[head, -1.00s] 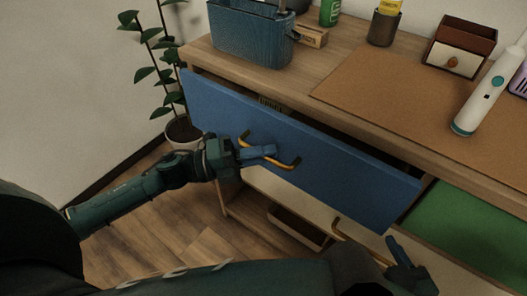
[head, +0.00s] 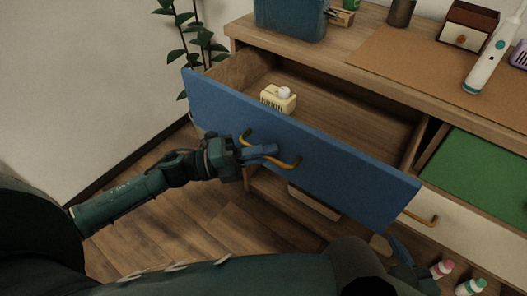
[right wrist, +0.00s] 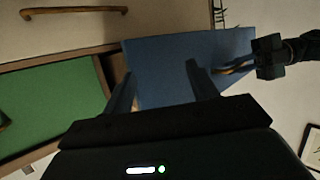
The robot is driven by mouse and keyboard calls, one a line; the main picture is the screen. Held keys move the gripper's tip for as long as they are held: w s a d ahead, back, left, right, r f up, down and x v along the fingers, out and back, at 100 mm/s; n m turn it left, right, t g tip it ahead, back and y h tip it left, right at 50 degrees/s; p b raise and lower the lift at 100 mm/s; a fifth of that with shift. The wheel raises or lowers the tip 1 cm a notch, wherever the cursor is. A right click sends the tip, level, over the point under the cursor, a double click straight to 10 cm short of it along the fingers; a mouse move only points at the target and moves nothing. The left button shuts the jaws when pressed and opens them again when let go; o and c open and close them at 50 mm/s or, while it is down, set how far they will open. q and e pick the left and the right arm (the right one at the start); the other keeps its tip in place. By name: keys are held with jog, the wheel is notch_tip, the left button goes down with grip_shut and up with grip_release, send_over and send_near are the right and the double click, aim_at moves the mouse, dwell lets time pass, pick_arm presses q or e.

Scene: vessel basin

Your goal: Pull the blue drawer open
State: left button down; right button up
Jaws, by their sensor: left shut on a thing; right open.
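The blue drawer (head: 330,165) is pulled well out of the wooden dresser, and its inside shows in the head view. Its brass handle (head: 287,165) is on the front face. My left gripper (head: 268,152) is shut on that handle. In the right wrist view the blue drawer front (right wrist: 165,65) shows ahead, with my left gripper (right wrist: 240,68) at its handle. My right gripper (right wrist: 158,82) is open and empty, its fingers in front of the drawer face; in the head view it is low at the right, partly cut off by my arm.
A pale yellow object (head: 278,98) with a white knob lies in the drawer. Bottles (head: 442,268) stand below at lower right. A blue basket (head: 290,18) and an electric toothbrush (head: 490,62) are on top.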

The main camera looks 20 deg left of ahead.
pick_arm(q)
jog(key=shift+w, duration=0.1)
jog(key=c, duration=1.5)
grip_release()
jog(key=v, duration=1.3)
jog(key=shift+a, duration=0.1)
jog(key=shift+f, duration=0.1)
